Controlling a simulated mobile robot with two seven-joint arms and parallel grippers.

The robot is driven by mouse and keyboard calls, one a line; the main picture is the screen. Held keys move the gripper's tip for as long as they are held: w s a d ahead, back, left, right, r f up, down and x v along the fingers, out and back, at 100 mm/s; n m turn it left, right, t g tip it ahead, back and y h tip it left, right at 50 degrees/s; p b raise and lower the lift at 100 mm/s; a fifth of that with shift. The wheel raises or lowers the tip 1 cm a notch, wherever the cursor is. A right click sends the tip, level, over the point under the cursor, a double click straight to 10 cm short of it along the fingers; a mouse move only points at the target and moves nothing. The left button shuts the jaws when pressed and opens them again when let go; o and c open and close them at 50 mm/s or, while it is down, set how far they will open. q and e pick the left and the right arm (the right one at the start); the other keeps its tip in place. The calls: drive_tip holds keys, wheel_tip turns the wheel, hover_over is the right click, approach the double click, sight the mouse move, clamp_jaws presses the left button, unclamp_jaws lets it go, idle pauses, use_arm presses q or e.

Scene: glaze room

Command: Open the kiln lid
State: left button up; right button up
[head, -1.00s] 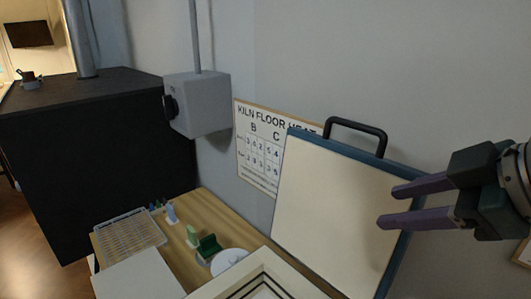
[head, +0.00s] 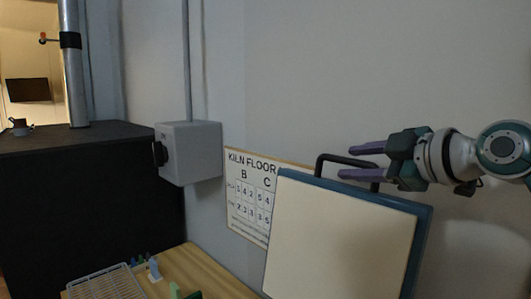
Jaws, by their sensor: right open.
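The kiln lid (head: 340,240) is a cream panel with a blue rim, raised and tilted steeply near the wall at the lower right. Its black handle (head: 324,160) sticks up from the top edge. My right gripper (head: 342,162) is open, with two purple fingers pointing left at the height of the handle. The fingers overlap the handle in the picture; I cannot tell whether they touch it. Nothing shows held in them. The kiln body is below the frame. My left gripper is not in view.
A wooden table (head: 205,272) with a wire rack (head: 107,284) and small coloured pieces lies at the lower left. A grey switch box (head: 192,152) and a chart (head: 245,200) are on the wall. A large black block (head: 80,200) stands at the left.

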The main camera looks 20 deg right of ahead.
drive_tip(key=shift+x, duration=0.85)
clamp_jaws()
idle(0.9)
